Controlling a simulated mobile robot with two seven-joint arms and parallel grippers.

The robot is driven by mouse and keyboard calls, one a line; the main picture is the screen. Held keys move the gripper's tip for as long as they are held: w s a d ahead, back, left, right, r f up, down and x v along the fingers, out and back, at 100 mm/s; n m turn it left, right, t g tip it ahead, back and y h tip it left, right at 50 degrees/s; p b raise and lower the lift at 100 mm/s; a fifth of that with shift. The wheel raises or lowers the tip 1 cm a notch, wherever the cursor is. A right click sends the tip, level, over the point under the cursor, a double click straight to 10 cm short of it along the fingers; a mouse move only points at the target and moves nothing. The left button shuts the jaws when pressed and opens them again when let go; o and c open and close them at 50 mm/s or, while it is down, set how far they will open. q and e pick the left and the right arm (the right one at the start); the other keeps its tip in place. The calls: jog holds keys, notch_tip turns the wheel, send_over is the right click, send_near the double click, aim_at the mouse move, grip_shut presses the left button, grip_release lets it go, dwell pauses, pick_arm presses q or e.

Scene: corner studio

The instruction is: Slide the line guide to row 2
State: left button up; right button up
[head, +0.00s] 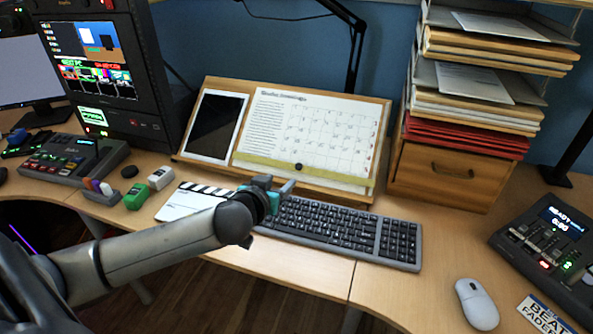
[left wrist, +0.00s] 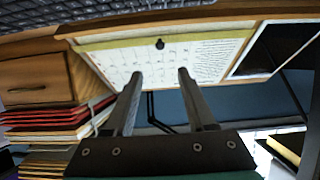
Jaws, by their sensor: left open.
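The line guide (head: 338,177) is a yellow-green strip with a small black knob (head: 298,167). It lies across the bottom of a printed calendar sheet (head: 325,130) on a tilted wooden stand (head: 378,135). My left gripper (head: 284,185) is above the keyboard, in front of the stand and just below the knob in the head view. In the left wrist view, which is upside down, the two fingers (left wrist: 160,76) are apart and empty. The knob (left wrist: 159,44) and strip (left wrist: 205,38) show beyond the fingertips, lined up with the gap. My right gripper is not in view.
A black keyboard (head: 340,227) lies under my left gripper. A tablet (head: 214,125) leans on the stand's left side. A clapperboard (head: 190,203) lies to the left, a wooden drawer box (head: 445,178) with stacked papers stands to the right. A mouse (head: 477,303) is front right.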

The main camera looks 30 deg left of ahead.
aim_at(299, 166)
pick_arm(q)
jog(key=b+x, duration=0.1)
jog(key=x, duration=0.2)
jog(key=shift+w+a, duration=0.1)
jog(key=shift+w, duration=0.1)
jog(key=b+x, duration=0.1)
jog(key=x, duration=0.3)
jog(key=shift+f, duration=0.1)
jog(key=b+x, duration=0.2)
jog(key=x, duration=0.2)
jog(key=shift+w+f, duration=0.15)
jog(key=shift+w, duration=0.2)
jog(key=shift+b+x, duration=0.3)
jog(key=shift+x, duration=0.5)
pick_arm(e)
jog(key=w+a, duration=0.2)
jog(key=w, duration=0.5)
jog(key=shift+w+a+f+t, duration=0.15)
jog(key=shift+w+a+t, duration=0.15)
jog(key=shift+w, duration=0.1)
pick_arm(q)
jog(key=shift+a, duration=0.1)
jog(key=shift+c, duration=0.3)
grip_shut()
